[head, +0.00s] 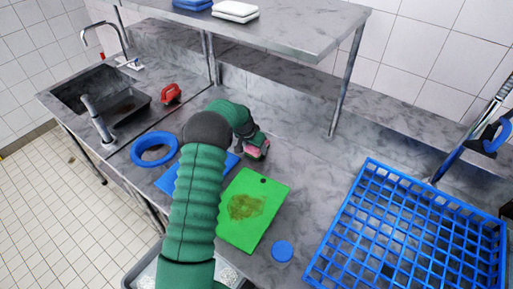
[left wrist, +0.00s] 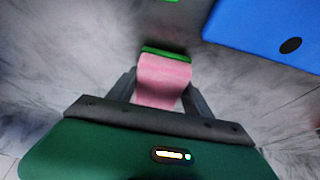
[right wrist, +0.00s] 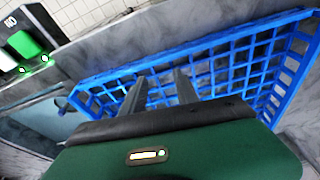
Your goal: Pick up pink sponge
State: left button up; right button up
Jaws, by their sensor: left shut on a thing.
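The pink sponge (left wrist: 165,80) is between the two fingers of my left gripper (left wrist: 162,92), which is shut on it. A green layer shows along the sponge's far edge in the left wrist view. In the head view, my left gripper (head: 258,147) is over the counter behind the green cutting board, and only a small pink part of the sponge (head: 252,152) shows. My right gripper (right wrist: 160,90) shows only in the right wrist view. Its fingers are apart with nothing between them, in front of the blue rack.
The stained green board (head: 262,200) lies on the counter beside a blue board (head: 167,180), partly hidden by my arm. A blue ring (head: 153,149), red object (head: 171,94) and sink (head: 110,95) are left. A blue disc (head: 283,251) and blue rack (head: 400,240) are right. A shelf (head: 290,30) overhangs.

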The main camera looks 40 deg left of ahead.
pick_arm(q)
notch_tip(320, 180, up, 3)
jog(key=shift+a+f+p, duration=0.1)
jog(key=shift+p, duration=0.6)
jog(key=s+b, duration=0.1)
jog(key=s, duration=0.4)
jog(key=s+r, duration=0.1)
jog(key=s, duration=0.4)
jog(key=s+b, duration=0.1)
jog(key=s, duration=0.4)
jog(key=shift+s+d+r+b, duration=0.2)
jog(key=shift+s+d+b, duration=0.05)
jog(key=shift+d+b, duration=0.1)
jog(key=shift+s, duration=0.25)
